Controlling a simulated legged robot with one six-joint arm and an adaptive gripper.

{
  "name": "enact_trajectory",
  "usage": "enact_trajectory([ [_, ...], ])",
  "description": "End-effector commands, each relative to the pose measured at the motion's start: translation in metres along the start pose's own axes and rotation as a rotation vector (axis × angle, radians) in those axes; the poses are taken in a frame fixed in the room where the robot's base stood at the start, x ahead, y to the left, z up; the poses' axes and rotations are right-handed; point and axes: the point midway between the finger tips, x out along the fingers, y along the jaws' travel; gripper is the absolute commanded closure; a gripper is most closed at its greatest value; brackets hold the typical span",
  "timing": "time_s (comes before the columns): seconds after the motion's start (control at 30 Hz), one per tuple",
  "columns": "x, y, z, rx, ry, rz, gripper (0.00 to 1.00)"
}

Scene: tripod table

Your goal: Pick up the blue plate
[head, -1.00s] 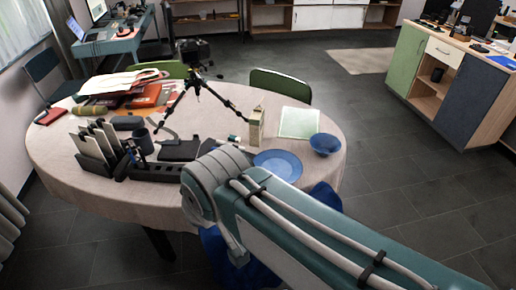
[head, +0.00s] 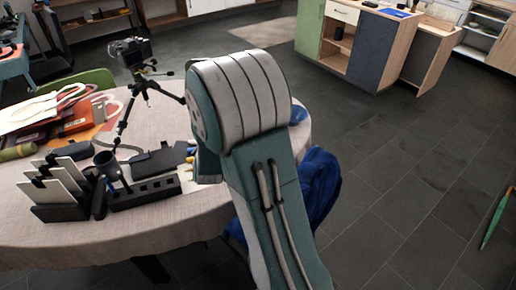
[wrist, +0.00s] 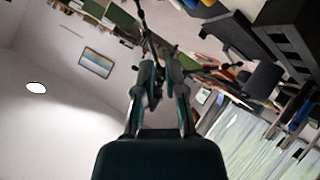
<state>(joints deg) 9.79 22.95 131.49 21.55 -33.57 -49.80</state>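The blue plate is not visible in the head view; my raised arm covers that part of the table (head: 200,210). Only a sliver of a blue thing, likely the bowl (head: 298,115), shows at the arm's right edge. My gripper (wrist: 159,70) is seen only in the wrist view. Its two fingers stand apart with a narrow gap, and nothing is seen held between them. The wrist view looks across the room, with walls and tabletop items tilted, and no plate shows there.
A black camera tripod (head: 135,95) stands on the table left of my arm. A black file organizer (head: 65,190), a dark mug (head: 107,165) and papers crowd the left side. The floor to the right is mostly open.

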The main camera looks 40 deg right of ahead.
Motion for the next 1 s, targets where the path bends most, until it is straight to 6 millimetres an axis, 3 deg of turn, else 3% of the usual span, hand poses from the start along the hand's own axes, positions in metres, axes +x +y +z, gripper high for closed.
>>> enact_trajectory([
  [0.03, 0.015, -0.003, 0.018, -0.035, -0.018, 0.041, 0.86],
  [0.2, 0.048, -0.005, 0.067, -0.184, -0.062, 0.206, 0.86],
  [0.43, 0.066, -0.003, 0.121, -0.36, -0.129, 0.369, 0.86],
  [0.63, 0.074, 0.003, 0.134, -0.402, -0.145, 0.41, 0.86],
  [1.0, 0.118, 0.022, 0.136, -0.403, -0.144, 0.408, 0.86],
])
